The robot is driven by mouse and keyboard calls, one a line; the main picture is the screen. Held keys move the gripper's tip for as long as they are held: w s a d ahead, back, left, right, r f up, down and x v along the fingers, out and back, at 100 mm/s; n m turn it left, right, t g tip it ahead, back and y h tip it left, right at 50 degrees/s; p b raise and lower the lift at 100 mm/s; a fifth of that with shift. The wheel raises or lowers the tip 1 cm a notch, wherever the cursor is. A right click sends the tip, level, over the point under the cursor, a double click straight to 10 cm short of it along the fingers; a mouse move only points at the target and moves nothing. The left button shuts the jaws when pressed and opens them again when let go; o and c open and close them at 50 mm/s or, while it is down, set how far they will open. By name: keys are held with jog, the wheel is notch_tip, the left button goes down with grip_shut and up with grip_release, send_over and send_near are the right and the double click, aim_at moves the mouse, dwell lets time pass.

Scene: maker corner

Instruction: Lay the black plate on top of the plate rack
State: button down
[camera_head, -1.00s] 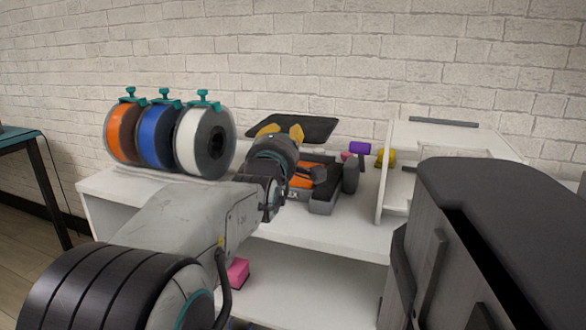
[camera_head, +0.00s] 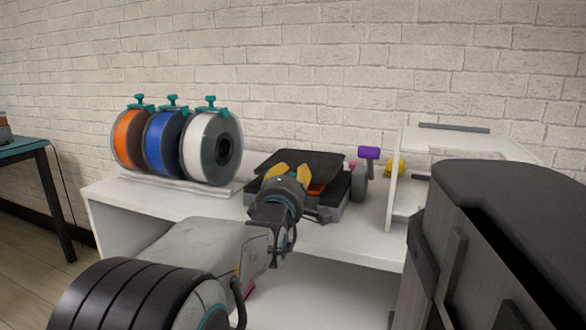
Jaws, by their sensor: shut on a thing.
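The black plate (camera_head: 312,160) is a flat dark sheet, roughly level, above a low dark grey unit (camera_head: 334,206) with orange inside on the white bench. My gripper (camera_head: 289,173), with yellow fingertips, is shut on the plate's near edge. The plate hides most of the unit's top; I cannot tell whether the two touch. A white open rack (camera_head: 392,180) with a grey bar across its top stands to the right. Which of these is the plate rack is not clear from the view.
Orange (camera_head: 129,139), blue (camera_head: 163,143) and white (camera_head: 212,148) spools stand at the left of the bench (camera_head: 150,205). A brick wall is behind.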

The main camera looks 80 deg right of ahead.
jog(key=shift+f+b, duration=0.4)
jog(key=shift+f, duration=0.7)
jog(key=c, duration=1.1)
grip_release()
jog(key=shift+o, duration=0.2)
jog(key=shift+f, duration=0.1)
